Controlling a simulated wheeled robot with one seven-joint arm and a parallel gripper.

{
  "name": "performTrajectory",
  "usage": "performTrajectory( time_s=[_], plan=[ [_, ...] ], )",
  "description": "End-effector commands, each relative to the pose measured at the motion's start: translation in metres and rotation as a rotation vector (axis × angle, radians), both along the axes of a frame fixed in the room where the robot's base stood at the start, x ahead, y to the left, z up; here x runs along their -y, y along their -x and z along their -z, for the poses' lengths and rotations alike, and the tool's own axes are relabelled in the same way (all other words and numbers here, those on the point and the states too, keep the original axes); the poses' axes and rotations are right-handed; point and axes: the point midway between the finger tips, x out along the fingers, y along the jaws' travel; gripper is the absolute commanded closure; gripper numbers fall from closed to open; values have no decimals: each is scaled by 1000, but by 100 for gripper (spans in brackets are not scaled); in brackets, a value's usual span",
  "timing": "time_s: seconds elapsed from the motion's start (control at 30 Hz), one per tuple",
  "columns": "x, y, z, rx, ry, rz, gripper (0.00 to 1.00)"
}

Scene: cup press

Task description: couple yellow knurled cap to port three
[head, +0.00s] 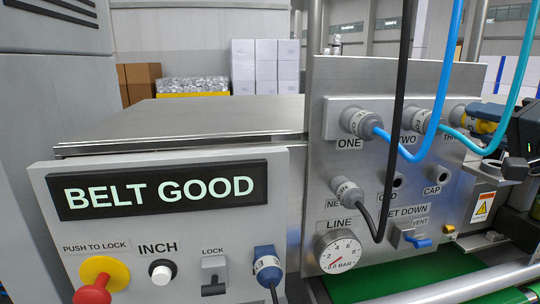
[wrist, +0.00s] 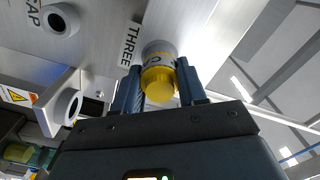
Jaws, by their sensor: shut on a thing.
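The yellow cap (head: 486,127) is at the right of the head view, in front of the port marked THREE on the steel panel. In the wrist view the yellow cap (wrist: 158,84) sits between the two blue fingers of my gripper (wrist: 161,78), which is shut on it. A grey lettered collar (wrist: 158,52) lies between the yellow part and the panel, beside the THREE label (wrist: 131,43). The cap appears in line with port three and close against it. The port's mouth is hidden, so I cannot tell whether it is locked. My gripper (head: 490,122) also shows in the head view.
A black cable (head: 392,110) hangs across the panel. Below are a CAP stub (head: 432,190), a blue vent valve (head: 418,242) and a gauge (head: 339,252). The display (head: 160,190) reads BELT GOOD.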

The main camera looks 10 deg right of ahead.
Motion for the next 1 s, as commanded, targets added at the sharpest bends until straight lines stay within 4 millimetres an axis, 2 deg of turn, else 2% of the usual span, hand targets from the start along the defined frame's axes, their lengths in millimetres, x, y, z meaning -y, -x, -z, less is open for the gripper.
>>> performTrajectory(
  time_s=[0.37,0.73,1.0],
  plan=[
    [-1,-1,1,-4,-50,-2,98],
    [-2,-1,1,-20,-482,-4,98],
    [-1,0,2,-24,-562,-3,98]
  ],
)
